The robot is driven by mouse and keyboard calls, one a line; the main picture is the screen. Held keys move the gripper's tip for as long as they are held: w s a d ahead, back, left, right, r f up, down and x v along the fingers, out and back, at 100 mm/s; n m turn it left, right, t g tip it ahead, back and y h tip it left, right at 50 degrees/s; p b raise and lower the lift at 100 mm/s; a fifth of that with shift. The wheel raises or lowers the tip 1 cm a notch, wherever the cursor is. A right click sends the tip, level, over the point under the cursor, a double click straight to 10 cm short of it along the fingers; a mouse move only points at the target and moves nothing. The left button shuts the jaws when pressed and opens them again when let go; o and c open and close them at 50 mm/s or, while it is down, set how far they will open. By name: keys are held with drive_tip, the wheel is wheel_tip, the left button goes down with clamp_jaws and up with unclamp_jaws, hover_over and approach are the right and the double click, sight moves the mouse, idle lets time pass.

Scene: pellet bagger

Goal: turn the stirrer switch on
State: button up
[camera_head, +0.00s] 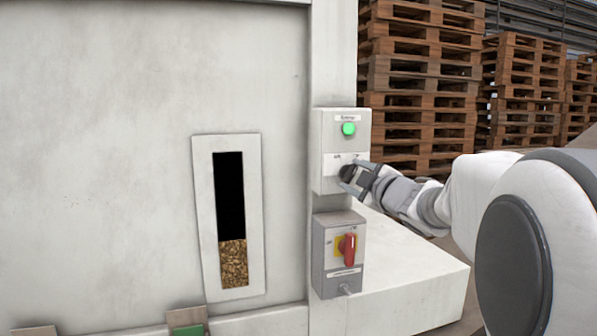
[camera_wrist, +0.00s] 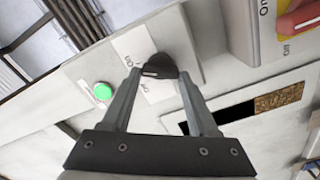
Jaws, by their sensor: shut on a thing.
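The stirrer switch box (camera_head: 330,133) is a pale box on the machine's post, with a lit green lamp (camera_head: 348,129) at its top. Below the lamp is a black rotary knob (camera_wrist: 160,66), largely covered by my gripper (camera_head: 350,174) in the head view. In the wrist view my gripper (camera_wrist: 158,75) has its two fingers on either side of the knob, shut on it. The lamp also shows in the wrist view (camera_wrist: 103,91). A white line shows on the knob. The label's small print is too blurred to tell the knob's setting.
Below is a grey box with a red handle (camera_head: 348,249) on a yellow plate. Left is a sight window (camera_head: 234,262) with pellets in its lower part. A pale ledge (camera_head: 410,285) juts out below my arm. Stacked pallets (camera_head: 420,75) stand behind at the right.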

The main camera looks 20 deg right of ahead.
idle(0.4)
drive_tip(key=o, duration=1.4)
drive_tip(key=shift+s, duration=0.1)
